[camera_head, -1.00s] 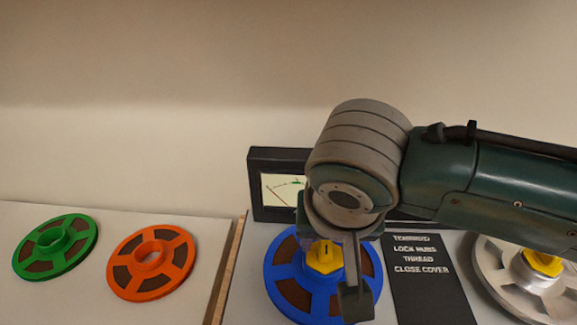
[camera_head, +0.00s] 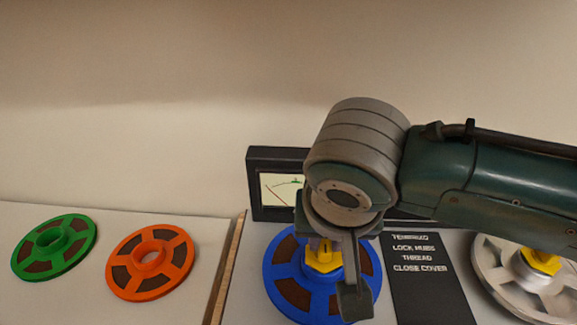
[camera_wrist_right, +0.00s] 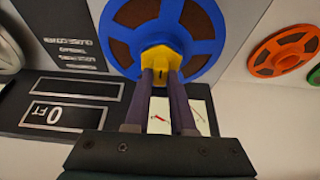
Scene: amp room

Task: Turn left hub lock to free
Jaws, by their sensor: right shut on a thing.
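The left hub lock (camera_head: 323,262) is a yellow knob with a raised grip at the centre of the blue reel (camera_head: 281,298). In the right wrist view the lock (camera_wrist_right: 160,58) has a small dark mark facing my fingers. My right gripper (camera_wrist_right: 162,78) is shut on the lock, one dark finger on each side. In the head view my right gripper (camera_head: 322,247) reaches the lock from above, and my wrist hides part of the reel. My left gripper is not in view.
A silver reel (camera_head: 490,262) with another yellow lock (camera_head: 541,262) sits at the right. A black label panel (camera_head: 425,295) lies between the reels. A meter (camera_head: 275,188) stands behind. Green (camera_head: 80,240) and orange (camera_head: 120,272) reels lie on the left surface.

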